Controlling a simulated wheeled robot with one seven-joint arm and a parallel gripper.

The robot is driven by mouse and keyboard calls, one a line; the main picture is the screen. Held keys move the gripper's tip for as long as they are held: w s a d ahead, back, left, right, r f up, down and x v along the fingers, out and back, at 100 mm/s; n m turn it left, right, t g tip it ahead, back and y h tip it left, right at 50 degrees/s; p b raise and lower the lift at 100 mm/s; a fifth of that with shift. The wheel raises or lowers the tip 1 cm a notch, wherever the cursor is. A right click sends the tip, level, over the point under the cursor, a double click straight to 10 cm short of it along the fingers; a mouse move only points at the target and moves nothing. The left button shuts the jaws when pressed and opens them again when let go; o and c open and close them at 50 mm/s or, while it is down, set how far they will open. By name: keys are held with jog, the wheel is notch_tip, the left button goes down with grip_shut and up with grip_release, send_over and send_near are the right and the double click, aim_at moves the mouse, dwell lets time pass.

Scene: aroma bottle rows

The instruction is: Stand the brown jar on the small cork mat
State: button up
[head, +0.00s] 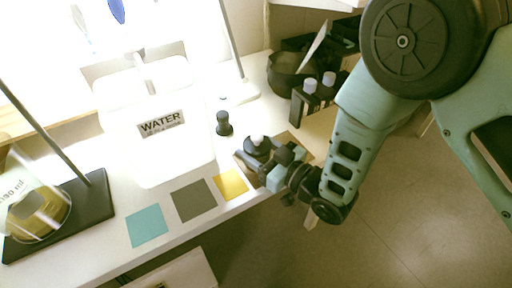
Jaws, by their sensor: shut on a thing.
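The brown jar (257,146) shows as a dark, rounded shape with a pale knob on top, near the front edge of the white table. My gripper (262,164) is shut on it from the front right and hides its lower part. The small cork mat (298,142) is a brown patch around and below the gripper, partly covered by it. I cannot tell whether the jar touches the mat or is held above it.
Yellow (231,184), grey (194,200) and teal (147,225) mats lie to the left. A small dark bottle (223,124) and a white WATER container (160,140) stand behind. A dark rack with white-capped bottles (310,97) stands behind right. A flask (38,212) is far left.

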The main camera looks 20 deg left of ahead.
jog(key=shift+f, duration=0.1)
jog(key=o, duration=1.1)
jog(key=shift+r, duration=0.2)
jog(key=b+v, duration=0.1)
jog(key=v, duration=1.1)
jog(key=shift+f, duration=0.1)
